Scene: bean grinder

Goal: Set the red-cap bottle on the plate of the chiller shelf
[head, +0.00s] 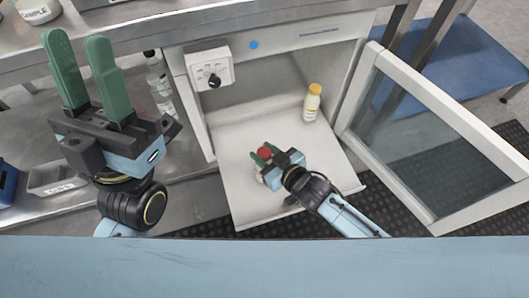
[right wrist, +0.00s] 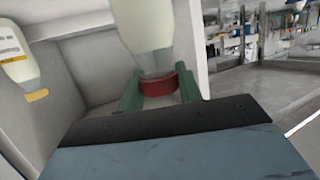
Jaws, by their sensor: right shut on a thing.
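The red-cap bottle shows its red cap (head: 264,153) in the head view, between the green fingers of my right gripper (head: 265,155). In the right wrist view the fingers are shut on the red cap (right wrist: 158,85), and the bottle's pale body (right wrist: 145,28) extends away from them. The bottle is over the white pulled-out plate (head: 240,190) of the chiller shelf. The gripper and cap hide its base, so I cannot tell whether it touches the plate. My left gripper (head: 77,38) is open and empty, raised at the left of the head view.
A yellow-cap bottle (head: 311,106) stands at the plate's back right. The chiller's glass door (head: 420,130) is open at the right. A control box with a black knob (head: 209,70) is at the opening's upper left. Clear bottles (head: 158,85) stand left of the chiller.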

